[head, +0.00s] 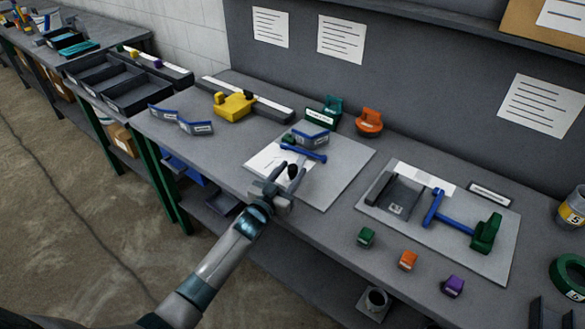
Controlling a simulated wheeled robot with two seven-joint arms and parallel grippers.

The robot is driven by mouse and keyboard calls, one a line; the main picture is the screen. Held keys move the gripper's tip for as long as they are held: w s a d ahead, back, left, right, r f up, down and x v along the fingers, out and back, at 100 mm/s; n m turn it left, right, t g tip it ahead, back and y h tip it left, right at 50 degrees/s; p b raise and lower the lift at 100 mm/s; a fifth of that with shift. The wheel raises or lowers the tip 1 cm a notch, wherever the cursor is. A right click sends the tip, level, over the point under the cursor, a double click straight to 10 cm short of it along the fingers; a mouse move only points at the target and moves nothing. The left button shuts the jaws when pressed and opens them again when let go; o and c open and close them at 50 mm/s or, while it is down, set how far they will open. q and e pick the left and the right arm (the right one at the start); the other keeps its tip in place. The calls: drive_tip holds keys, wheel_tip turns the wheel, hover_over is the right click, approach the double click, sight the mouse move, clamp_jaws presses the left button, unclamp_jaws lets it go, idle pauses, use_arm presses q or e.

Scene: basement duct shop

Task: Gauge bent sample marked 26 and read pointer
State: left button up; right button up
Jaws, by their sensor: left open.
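My left gripper (279,190) is open at the front edge of a pale board (340,165) on the bench. Just beyond its fingers are a small black knob (292,171) and a blue bar (303,152), perhaps the gauge's pointer. A grey bent piece with blue edges and a white label (311,136) stands behind the bar. Two similar bent pieces, one at the far left (163,112) and one nearer (196,127), lie on the bench to the left. Their numbers are too small to read, so I cannot tell which is 26. My right gripper is out of view.
A yellow block tool (234,104), a teal one (325,111) and an orange one (369,122) stand at the back. A second board (466,257) at right holds a grey channel, a blue T-shaped bar and a green block. Small green, orange and purple blocks sit in front.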

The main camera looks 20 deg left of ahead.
use_arm(q)
drive_tip(key=shift+w+d, duration=0.15)
drive_tip(key=shift+w, duration=0.45)
clamp_jaws()
drive_tip(key=shift+d+r+n+y+b, duration=0.1)
drive_tip(key=shift+d+n+y+b, duration=0.2)
drive_tip(key=shift+d+y, duration=0.3)
drive_tip(key=shift+d+n+y, duration=0.2)
drive_tip(key=shift+n+y, duration=0.2)
drive_tip(key=shift+y, duration=0.1)
unclamp_jaws()
